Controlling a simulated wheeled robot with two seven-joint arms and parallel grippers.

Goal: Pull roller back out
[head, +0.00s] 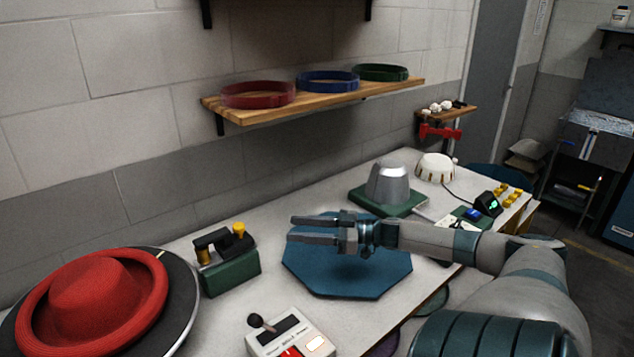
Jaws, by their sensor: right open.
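A dark roller-like part (222,240) with brass-yellow ends sits on a green block (232,273), left of the middle of the table. I take it for the roller, but its shape is too small to be sure. A red brimmed hat (95,290) lies on a round dark plate with a pale rim (186,318) at the front left. My right gripper (292,229) reaches in from the right above a blue octagonal mat (345,285). Its two grey fingers point left, apart and empty, to the right of the green block. My left gripper is out of view.
A control box (290,335) with a black-knobbed lever stands at the front. A grey metal hat form (389,184) on a green base and a white domed device (435,167) stand farther back. A wall shelf (310,97) holds red, blue and green bands.

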